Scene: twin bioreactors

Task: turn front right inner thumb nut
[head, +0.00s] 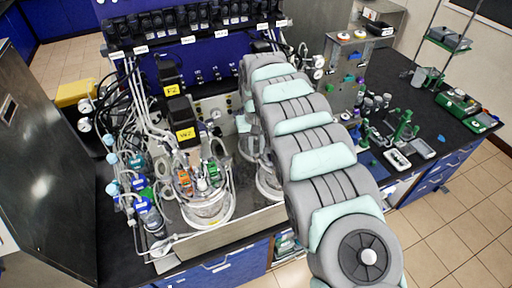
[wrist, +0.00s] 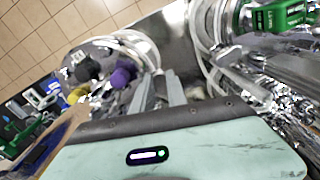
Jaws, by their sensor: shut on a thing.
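In the wrist view my gripper (wrist: 160,82) reaches in over the steel head plate of a bioreactor, its two grey fingers close together. It is shut on a small part, taken to be the thumb nut, which the fingers hide almost fully. In the head view my arm covers the gripper and much of the right glass vessel (head: 268,182). The left glass vessel (head: 207,208) stands in clear view, with orange and green fittings on its lid.
Pale looped tubing (wrist: 140,46) and black, purple and yellow caps (wrist: 122,75) crowd the fingers. A green connector (wrist: 285,15) and shiny steel parts lie at the right of the wrist view. A black-topped bench (head: 440,130) holds green stands at right.

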